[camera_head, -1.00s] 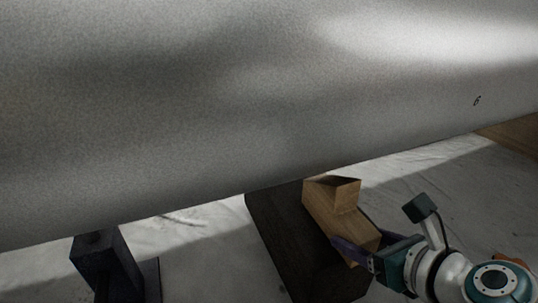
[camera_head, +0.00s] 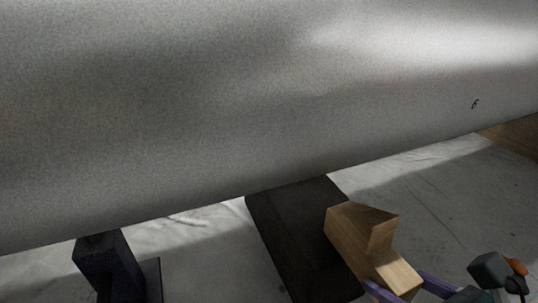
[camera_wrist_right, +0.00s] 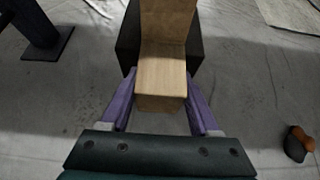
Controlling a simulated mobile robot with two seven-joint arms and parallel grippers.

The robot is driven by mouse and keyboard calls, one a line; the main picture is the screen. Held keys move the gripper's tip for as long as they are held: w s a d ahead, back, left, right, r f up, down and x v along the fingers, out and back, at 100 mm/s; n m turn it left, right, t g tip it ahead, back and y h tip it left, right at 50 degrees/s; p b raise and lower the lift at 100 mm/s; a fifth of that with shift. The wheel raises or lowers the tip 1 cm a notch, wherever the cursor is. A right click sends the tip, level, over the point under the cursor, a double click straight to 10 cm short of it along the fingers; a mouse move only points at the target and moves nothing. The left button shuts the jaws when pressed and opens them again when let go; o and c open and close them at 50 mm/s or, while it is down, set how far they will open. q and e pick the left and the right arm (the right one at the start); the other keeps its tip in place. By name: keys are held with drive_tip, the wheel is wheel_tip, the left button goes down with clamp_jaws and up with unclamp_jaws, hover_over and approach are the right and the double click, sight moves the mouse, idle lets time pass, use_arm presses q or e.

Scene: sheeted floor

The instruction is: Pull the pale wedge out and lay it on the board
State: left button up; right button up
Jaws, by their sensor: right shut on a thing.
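The pale wooden wedge (camera_head: 362,238) has a raised, slanted block end and a lower squared end. My right gripper (camera_head: 394,290) is shut on its lower end, with a purple finger on each side. The right wrist view shows the wedge (camera_wrist_right: 161,75) between the two fingers of the right gripper (camera_wrist_right: 160,98). The wedge is over the right edge of a dark board (camera_head: 290,225) on the floor; I cannot tell whether it touches it. The board also shows behind the wedge in the right wrist view (camera_wrist_right: 128,40). My left gripper is not in view.
A large grey rounded body (camera_head: 230,110) fills the upper head view, low above the board's far end. A dark stand (camera_head: 105,265) is at lower left. The sheeted floor (camera_head: 440,190) is open at right. An orange and black object (camera_wrist_right: 299,143) lies at right in the wrist view.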

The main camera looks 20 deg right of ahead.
drive_tip(key=s, duration=0.4)
drive_tip(key=shift+s+d+r, duration=0.15)
drive_tip(key=shift+d, duration=0.05)
idle(0.5)
